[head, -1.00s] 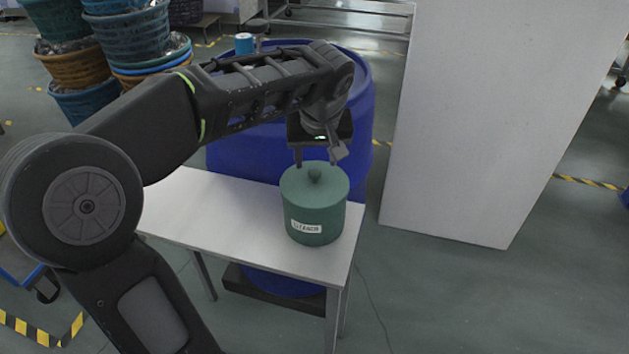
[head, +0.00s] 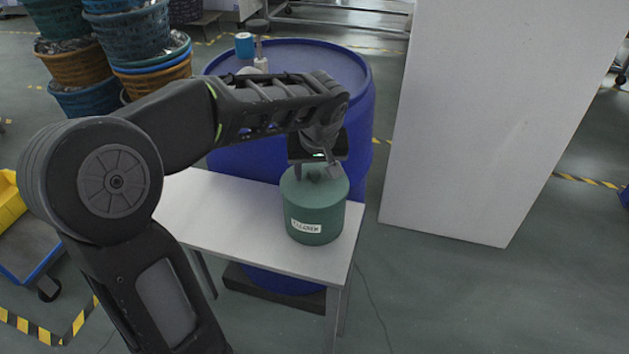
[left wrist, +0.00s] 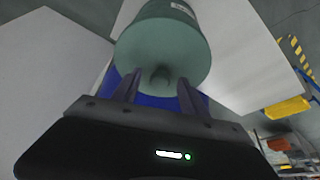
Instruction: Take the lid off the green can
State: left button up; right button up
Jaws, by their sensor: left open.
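The green can (head: 316,218) stands upright on the small white table, with a white label on its front. Whether the fingers touch the knob I cannot tell. My right gripper is not in view.
The white table (head: 215,225) has bare room left of the can. A tall pale panel (head: 480,120) is at the right. Stacked baskets (head: 130,40) stand back left.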

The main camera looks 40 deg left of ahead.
aim_at(315, 173)
pick_arm(q)
jog(key=shift+c, duration=0.3)
grip_shut()
dwell(0.4)
notch_tip(315, 173, up, 10)
dwell(0.4)
dwell(0.5)
